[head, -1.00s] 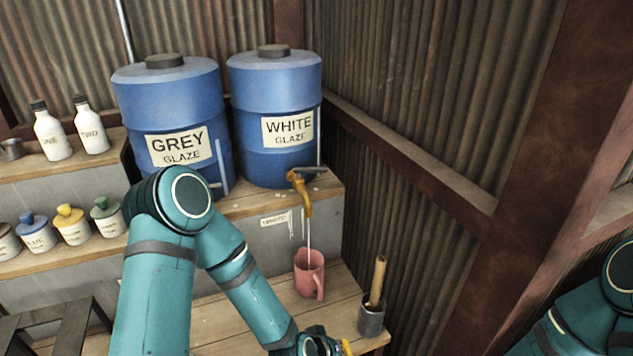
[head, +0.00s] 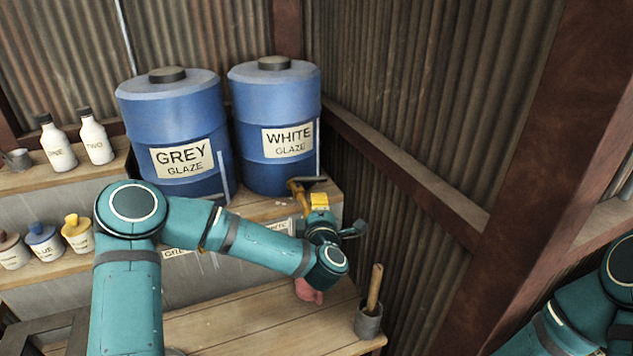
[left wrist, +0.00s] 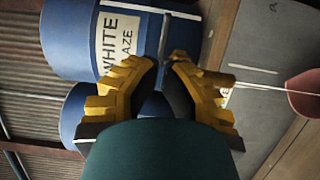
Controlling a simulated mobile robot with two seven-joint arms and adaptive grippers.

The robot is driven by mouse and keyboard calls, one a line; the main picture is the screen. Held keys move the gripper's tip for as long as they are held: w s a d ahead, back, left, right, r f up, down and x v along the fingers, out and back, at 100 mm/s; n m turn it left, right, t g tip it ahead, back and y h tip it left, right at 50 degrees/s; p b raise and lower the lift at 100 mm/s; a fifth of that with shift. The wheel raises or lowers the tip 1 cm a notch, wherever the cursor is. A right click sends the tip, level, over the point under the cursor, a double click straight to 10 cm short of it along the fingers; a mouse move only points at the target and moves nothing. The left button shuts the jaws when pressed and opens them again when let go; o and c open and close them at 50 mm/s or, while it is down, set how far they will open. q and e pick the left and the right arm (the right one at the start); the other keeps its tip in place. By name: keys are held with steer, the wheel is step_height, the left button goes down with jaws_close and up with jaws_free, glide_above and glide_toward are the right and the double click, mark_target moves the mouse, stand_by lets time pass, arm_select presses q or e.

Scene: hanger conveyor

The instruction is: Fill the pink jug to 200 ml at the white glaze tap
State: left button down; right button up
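The pink jug (head: 309,292) stands on the lower wooden shelf, mostly hidden behind my left wrist. Its edge shows at the right of the left wrist view (left wrist: 305,92). The white glaze tap (head: 296,189) is brass with a grey lever (left wrist: 164,38). A thin white stream (left wrist: 268,88) runs from the spout to the jug. The level in the jug is hidden. My left gripper (left wrist: 166,66) is at the tap, its yellow fingers apart on either side of the lever; contact is not clear. My right gripper is out of view.
The white glaze barrel (head: 273,110) and grey glaze barrel (head: 172,115) stand on the upper shelf. A grey pot (head: 369,321) with a wooden-handled tool stands right of the jug. A corrugated wall (head: 420,90) closes off the right.

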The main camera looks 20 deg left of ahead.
mark_target(318, 179)
arm_select(q)
steer(key=x, duration=1)
steer(key=shift+p, duration=0.3)
steer(key=shift+d, duration=0.1)
steer(key=n+y+b, duration=0.1)
steer(key=w+n+g+y+b, duration=0.1)
steer(key=y, duration=0.1)
steer(key=shift+w+d+f+g, duration=0.1)
steer(key=shift+g, duration=0.2)
steer(key=shift+w+n+y+b, duration=0.2)
steer(key=shift+n+y+b, duration=0.1)
steer(key=shift+y+b, duration=0.15)
steer(key=shift+w, duration=0.1)
